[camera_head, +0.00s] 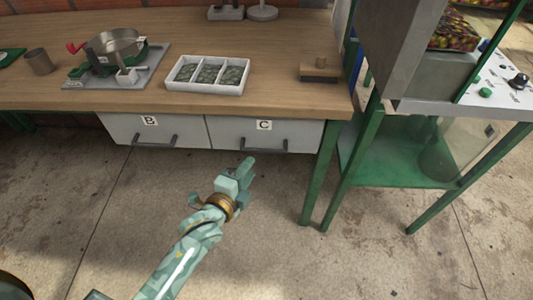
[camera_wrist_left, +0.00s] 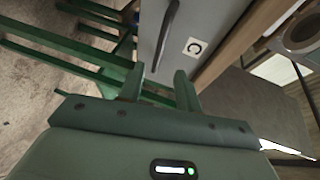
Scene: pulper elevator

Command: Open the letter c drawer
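The letter C drawer (camera_head: 296,133) has a pale grey front, a C label and a dark bar handle (camera_head: 264,147). It is shut under the wooden bench top, right of the B drawer. My left gripper (camera_head: 248,163) is just in front of and below the left part of the handle. In the left wrist view, its two green fingers (camera_wrist_left: 158,84) are apart with nothing between their tips. The handle (camera_wrist_left: 166,36) shows just beyond them, in line with the gap, with the C label (camera_wrist_left: 194,47) to its right. I cannot tell whether anything touches. My right gripper is not in view.
The B drawer (camera_head: 172,132) is shut on the left. The bench top (camera_head: 270,45) holds a three-part white tray (camera_head: 207,88), a hand-cranked device (camera_head: 115,50) and a wooden block (camera_head: 320,72). A green-legged machine stand (camera_head: 400,160) stands right. The floor in front is clear.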

